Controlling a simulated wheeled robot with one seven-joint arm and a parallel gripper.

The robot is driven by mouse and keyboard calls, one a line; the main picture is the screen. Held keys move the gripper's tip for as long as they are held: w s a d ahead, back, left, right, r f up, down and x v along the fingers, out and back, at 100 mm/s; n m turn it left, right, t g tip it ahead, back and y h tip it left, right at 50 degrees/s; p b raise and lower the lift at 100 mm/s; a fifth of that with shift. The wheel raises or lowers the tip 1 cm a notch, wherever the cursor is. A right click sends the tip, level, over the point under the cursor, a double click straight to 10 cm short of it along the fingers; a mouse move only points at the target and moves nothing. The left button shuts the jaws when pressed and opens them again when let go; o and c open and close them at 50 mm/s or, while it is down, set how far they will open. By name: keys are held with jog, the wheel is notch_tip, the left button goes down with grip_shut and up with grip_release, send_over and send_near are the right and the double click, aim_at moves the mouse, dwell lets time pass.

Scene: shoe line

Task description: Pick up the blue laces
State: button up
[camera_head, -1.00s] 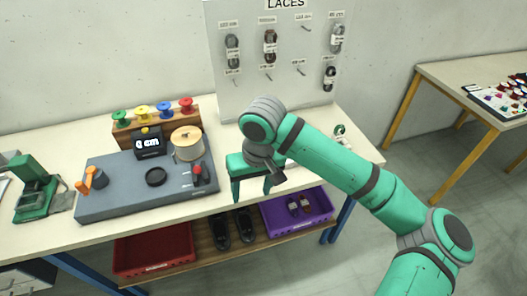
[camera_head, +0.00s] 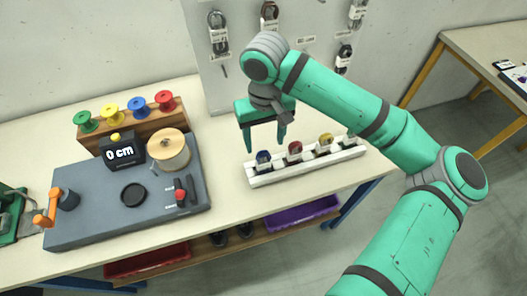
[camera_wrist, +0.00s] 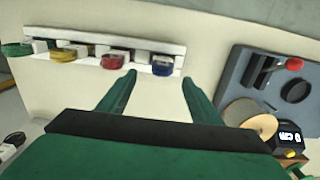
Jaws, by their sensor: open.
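The blue laces (camera_head: 263,161) are a small dark blue bundle with a pale label. They stand at the left end of a white holder (camera_head: 310,166) on the bench. In the wrist view the blue laces (camera_wrist: 162,65) sit at the right end of the row, ahead of and between the finger directions. My gripper (camera_head: 266,146) is open and empty, just above and behind the blue laces in the head view. In the wrist view my gripper (camera_wrist: 160,88) shows two green fingers spread apart, with bare bench between them.
Red laces (camera_head: 295,152), yellow laces (camera_head: 324,143) and green laces (camera_head: 349,138) share the holder. A grey machine (camera_head: 100,213) with a cm display stands left. A pegboard (camera_head: 300,75) rises behind. The bench front, left of the holder, is clear.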

aim_at(263, 160)
jog(key=f, duration=0.5)
jog(key=shift+w+f, duration=0.25)
jog(key=shift+f, duration=0.05)
jog(key=f, duration=0.2)
jog(key=s+f, duration=0.1)
jog(key=f, duration=0.1)
jog(key=shift+a, duration=0.2)
jog(key=shift+f, duration=0.5)
jog(key=c, duration=1.1)
